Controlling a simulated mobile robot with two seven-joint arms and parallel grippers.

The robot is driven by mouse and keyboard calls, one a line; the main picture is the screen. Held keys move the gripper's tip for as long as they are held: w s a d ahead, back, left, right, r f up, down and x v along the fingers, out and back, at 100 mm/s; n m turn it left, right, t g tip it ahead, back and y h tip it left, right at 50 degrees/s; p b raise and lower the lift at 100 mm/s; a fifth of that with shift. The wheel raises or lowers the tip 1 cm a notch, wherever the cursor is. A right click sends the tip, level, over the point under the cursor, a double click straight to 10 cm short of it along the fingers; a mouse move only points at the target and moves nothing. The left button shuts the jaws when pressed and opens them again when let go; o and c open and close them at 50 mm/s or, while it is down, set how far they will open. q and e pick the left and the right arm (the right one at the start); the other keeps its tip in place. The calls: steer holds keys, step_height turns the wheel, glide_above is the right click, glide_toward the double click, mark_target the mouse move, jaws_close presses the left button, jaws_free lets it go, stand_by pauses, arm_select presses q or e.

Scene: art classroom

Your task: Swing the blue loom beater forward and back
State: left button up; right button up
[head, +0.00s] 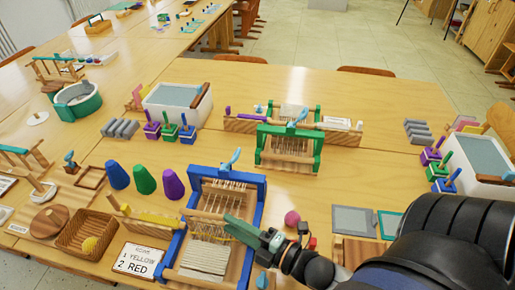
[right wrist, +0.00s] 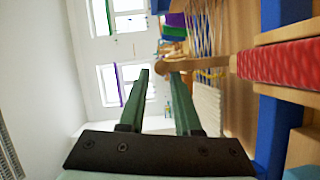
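The blue loom (head: 176,248) stands on the table at the lower middle of the head view, with pale warp threads and a woven cloth panel. A blue crossbar with a curved light-blue handle (head: 231,160) is at its far end; I take it for the beater (head: 222,176). My right gripper (head: 231,226) reaches in from the right over the loom's near right side, nearer than the crossbar. In the right wrist view, its green fingers are apart with nothing clearly held; a round wooden peg end (right wrist: 166,68) shows by the tips. My left gripper is not in view.
A green loom (head: 288,140) stands behind. Left are several cones (head: 144,179), a wicker basket (head: 85,237) and a sign (head: 138,261). A pink ball (head: 292,218) and grey panel (head: 354,221) lie right. A red-wrapped bar (right wrist: 280,65) shows close in the wrist view.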

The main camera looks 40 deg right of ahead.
steer(key=v, duration=0.7)
steer(key=shift+s+r, duration=0.1)
